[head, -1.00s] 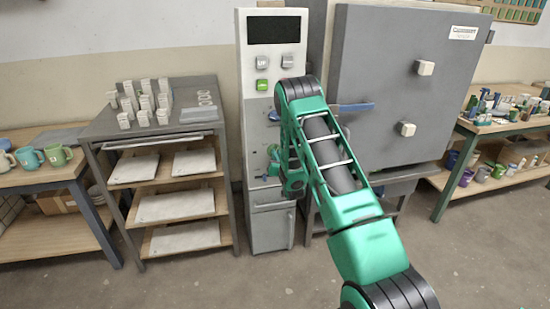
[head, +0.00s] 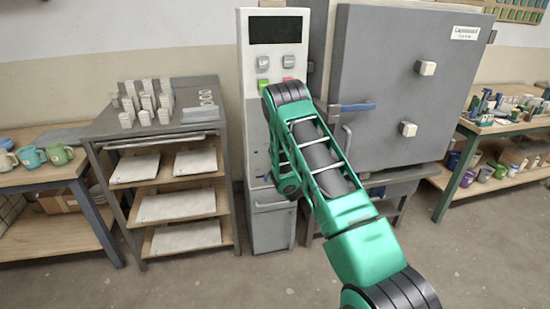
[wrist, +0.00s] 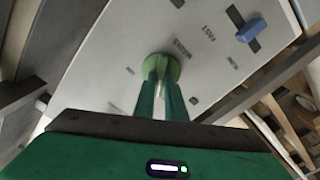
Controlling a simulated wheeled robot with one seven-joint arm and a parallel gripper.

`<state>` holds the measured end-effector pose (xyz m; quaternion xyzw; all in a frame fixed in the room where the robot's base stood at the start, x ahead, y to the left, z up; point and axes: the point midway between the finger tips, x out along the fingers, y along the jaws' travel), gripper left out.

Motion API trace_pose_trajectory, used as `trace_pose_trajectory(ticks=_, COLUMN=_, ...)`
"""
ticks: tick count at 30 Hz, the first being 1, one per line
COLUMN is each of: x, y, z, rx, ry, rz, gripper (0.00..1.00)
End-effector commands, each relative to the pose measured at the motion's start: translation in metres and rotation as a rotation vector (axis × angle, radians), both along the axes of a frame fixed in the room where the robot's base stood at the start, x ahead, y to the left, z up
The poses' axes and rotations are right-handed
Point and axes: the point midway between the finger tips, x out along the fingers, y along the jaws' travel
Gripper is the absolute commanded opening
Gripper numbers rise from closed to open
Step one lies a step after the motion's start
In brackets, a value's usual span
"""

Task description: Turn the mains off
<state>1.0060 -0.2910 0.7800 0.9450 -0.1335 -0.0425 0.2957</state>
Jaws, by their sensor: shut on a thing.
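The pale control cabinet (head: 255,110) stands left of the kiln, and my arm covers much of its front in the head view. In the wrist view its panel (wrist: 100,65) fills the upper middle, tilted, with small printed labels. My gripper (wrist: 162,88) is shut on a round green knob (wrist: 160,62) on that panel. The knob's lower part is hidden behind the fingers. A blue slider (wrist: 250,30) sits in a dark slot to the upper right of the knob. My gripper is hidden behind my arm in the head view.
The kiln (head: 385,85) with a blue door handle (head: 357,107) is right of my arm. A shelf rack (head: 160,145) stands left of the cabinet. Tables with mugs (head: 60,154) and bottles (head: 490,103) flank the scene. Open floor lies in front.

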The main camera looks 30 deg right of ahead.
Motion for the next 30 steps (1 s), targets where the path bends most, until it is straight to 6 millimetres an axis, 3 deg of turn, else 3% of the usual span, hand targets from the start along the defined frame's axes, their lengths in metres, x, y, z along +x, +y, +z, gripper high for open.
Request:
trace_pose_trajectory(ticks=12, x=0.0026, y=0.0057, z=-0.0003, rx=-0.164, ry=0.045, rz=0.007, gripper=0.00)
trace_pose_trajectory(ticks=28, x=0.0032, y=0.0066, z=-0.0001, rx=-0.185, ry=0.049, rz=0.008, gripper=0.00)
trace_pose_trajectory(ticks=29, x=0.0032, y=0.0067, z=0.0000, rx=-0.185, ry=0.049, rz=0.008, gripper=0.16)
trace_pose_trajectory(ticks=30, x=0.0031, y=0.0064, z=0.0000, rx=-0.185, ry=0.049, rz=0.008, gripper=0.25)
